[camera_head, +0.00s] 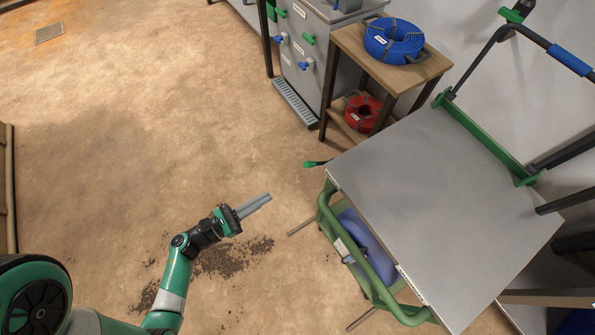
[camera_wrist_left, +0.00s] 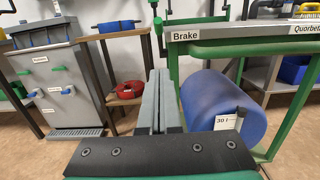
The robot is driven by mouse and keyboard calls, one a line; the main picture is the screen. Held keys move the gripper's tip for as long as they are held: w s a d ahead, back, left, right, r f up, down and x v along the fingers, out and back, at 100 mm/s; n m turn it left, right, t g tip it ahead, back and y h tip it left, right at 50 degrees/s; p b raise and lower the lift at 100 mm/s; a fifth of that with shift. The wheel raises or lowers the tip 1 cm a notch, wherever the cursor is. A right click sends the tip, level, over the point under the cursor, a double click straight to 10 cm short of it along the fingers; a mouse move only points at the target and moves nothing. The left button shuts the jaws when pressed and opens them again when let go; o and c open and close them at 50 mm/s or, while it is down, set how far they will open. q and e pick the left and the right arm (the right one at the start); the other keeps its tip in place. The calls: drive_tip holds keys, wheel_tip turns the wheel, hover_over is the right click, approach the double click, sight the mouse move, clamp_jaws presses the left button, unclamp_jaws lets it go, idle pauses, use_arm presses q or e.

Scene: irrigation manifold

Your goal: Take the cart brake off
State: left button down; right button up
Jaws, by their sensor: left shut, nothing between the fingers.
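The cart (camera_head: 440,180) has a grey top and a green frame and stands at the right in the head view. A "Brake" label (camera_wrist_left: 188,36) is on its top's front edge in the left wrist view. A short green-tipped lever (camera_head: 315,163) sticks out by the cart's left corner; a green upright handle (camera_wrist_left: 158,26) shows beside the label in the wrist view. I cannot tell the lever's setting. My left gripper (camera_head: 266,200) is shut and empty, left of the cart and apart from it; its fingers (camera_wrist_left: 160,85) point toward the corner. My right gripper is out of view.
A blue drum (camera_wrist_left: 228,108) lies under the cart's top. A wooden side table (camera_head: 410,72) with a blue hose coil (camera_head: 393,40) above and a red coil (camera_head: 362,112) below stands behind. A grey cabinet (camera_head: 318,50) is beside it. The floor at left is free, with scattered soil.

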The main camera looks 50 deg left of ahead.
use_arm(q)
drive_tip(key=w+d+r, duration=0.1)
drive_tip(key=w+r, duration=0.2)
drive_tip(key=w, duration=0.8)
drive_tip(key=shift+w+d+r+b, duration=0.2)
drive_tip(key=shift+r+b, duration=0.1)
drive_tip(key=shift+r, duration=0.1)
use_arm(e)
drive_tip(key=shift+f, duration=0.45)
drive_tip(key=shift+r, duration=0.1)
